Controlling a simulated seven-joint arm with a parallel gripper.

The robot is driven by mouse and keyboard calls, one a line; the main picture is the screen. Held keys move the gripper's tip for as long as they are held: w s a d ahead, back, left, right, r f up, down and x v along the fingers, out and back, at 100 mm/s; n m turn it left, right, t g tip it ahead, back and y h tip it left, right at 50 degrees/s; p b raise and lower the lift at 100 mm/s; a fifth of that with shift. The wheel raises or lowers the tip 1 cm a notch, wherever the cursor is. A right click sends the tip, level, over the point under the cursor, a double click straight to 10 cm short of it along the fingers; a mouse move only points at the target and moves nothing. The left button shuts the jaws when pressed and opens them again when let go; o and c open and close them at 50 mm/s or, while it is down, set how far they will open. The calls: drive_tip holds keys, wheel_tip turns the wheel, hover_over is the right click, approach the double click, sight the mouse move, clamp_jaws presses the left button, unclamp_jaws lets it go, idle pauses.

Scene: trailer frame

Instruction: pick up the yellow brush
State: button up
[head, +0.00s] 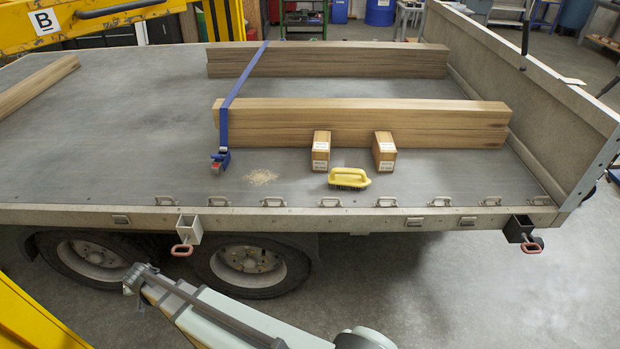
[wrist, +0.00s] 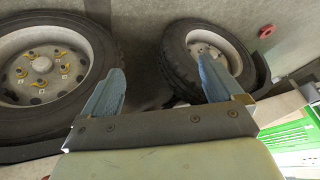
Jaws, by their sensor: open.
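The yellow brush (head: 349,178) lies on the trailer bed near its front edge, bristles down, with its handle on top. It is just in front of two short wooden blocks and is not in the wrist view. My gripper (wrist: 165,85) is open and empty in the wrist view, its two fingers apart in front of the trailer wheels. In the head view my arm is at the bottom, below the level of the trailer bed and to the left of the brush. Nothing covers the brush.
Two short blocks (head: 321,150) (head: 384,150) stand before a long timber (head: 360,122). A blue strap (head: 240,85) crosses the timbers, with sawdust (head: 260,177) near its buckle. Metal rings line the front edge (head: 300,216). An end wall (head: 530,110) stands right.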

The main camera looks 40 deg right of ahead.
drive_tip(key=w+r+m+t, duration=0.2)
drive_tip(key=w+r, duration=0.6)
drive_tip(key=w+d+r+m+h, duration=0.1)
drive_tip(key=d+r+m, duration=0.1)
drive_tip(key=d, duration=0.5)
drive_tip(key=w+d+r+m+h, duration=0.1)
drive_tip(key=w+d+r+m, duration=0.1)
drive_tip(key=d+r, duration=0.3)
drive_tip(key=w+d+r+m+h, duration=0.1)
drive_tip(key=w+d+r+m, duration=0.1)
drive_tip(key=d, duration=0.8)
drive_tip(key=shift+w+d+r, duration=0.1)
drive_tip(key=shift+d+r, duration=0.25)
drive_tip(key=shift+r, duration=0.3)
drive_tip(key=s+d+r+m+g+h, duration=0.1)
drive_tip(key=d+r+m+h, duration=0.15)
drive_tip(key=d, duration=0.65)
drive_tip(key=s+d+r+m+h, duration=0.15)
drive_tip(key=d+r, duration=0.25)
drive_tip(key=d, duration=0.5)
wheel_tip(320, 180, up, 4)
drive_tip(key=m+g+y, duration=0.7)
drive_tip(key=m, duration=0.5)
hover_over(350, 178)
drive_tip(key=a, duration=0.1)
drive_tip(key=f, duration=1.3)
drive_tip(key=shift+s+d, duration=0.15)
drive_tip(key=shift+d, duration=0.05)
